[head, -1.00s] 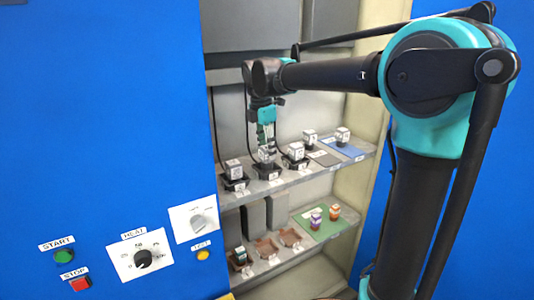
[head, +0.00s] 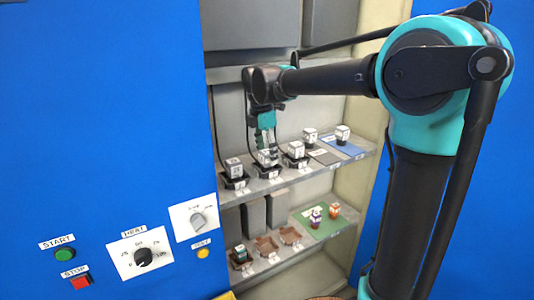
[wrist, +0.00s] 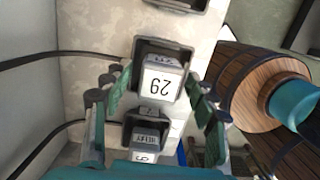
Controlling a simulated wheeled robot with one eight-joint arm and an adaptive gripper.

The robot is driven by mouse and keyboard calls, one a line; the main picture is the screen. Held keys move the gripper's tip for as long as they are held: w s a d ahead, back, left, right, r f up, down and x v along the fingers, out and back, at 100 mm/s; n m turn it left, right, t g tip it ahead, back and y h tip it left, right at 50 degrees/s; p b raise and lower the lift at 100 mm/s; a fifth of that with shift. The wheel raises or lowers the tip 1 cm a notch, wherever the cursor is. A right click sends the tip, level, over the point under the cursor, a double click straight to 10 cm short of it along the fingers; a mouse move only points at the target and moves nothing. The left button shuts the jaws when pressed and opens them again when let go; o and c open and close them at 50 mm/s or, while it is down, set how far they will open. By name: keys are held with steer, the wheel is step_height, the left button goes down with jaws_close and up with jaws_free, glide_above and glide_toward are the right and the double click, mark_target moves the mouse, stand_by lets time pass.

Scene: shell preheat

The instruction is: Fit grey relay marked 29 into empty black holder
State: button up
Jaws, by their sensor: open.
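The grey relay marked 29 (wrist: 162,82) stands in a black holder (wrist: 137,52), with its white label upside down in the wrist view. In the head view this relay (head: 265,157) is in the middle holder of the upper shelf. My gripper (head: 266,150) is over it from above. In the wrist view my gripper (wrist: 160,97) is open, with a green-padded finger on each side of the relay and visible gaps between. I cannot tell whether the relay is seated fully. The holder's near side is partly hidden by the relay.
Other relays stand in holders to the left (head: 234,166) and right (head: 296,149) on the upper shelf. Farther right are a grey mat (head: 325,157) and a blue mat (head: 351,148) with a relay. The lower shelf holds brown holders and a green mat (head: 327,227). The cabinet wall is close behind.

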step_height(320, 180, up, 13)
steer(key=a, duration=0.1)
steer(key=s+d+f+m, duration=0.1)
steer(key=d+f+m, duration=0.3)
steer(key=f, duration=0.2)
steer(key=s+d+f+m+t, duration=0.1)
steer(key=s+d+f+m, duration=0.1)
steer(key=d+f+m, duration=0.2)
steer(key=s+d+f+m+y, duration=0.1)
steer(key=d+f+m, duration=0.3)
steer(key=d+f, duration=0.2)
steer(key=shift+s+d+f, duration=0.1)
steer(key=shift+s+f, duration=0.05)
steer(key=shift+f, duration=0.4)
steer(key=shift+s+d+f, duration=0.1)
steer(key=shift+s+f, duration=0.05)
steer(key=shift+f, duration=0.4)
steer(key=s+d+f+m+t, duration=0.1)
steer(key=s+d+f+m, duration=0.4)
steer(key=s+f+m, duration=0.1)
steer(key=s+d+f+m+t, duration=0.1)
steer(key=s+d+f+m, duration=0.4)
steer(key=s+f, duration=0.3)
step_height(320, 180, down, 3)
steer(key=shift+s+d+r+m, duration=0.15)
steer(key=shift+s+m, duration=0.2)
steer(key=shift+m, duration=0.55)
steer(key=shift+c, duration=0.6)
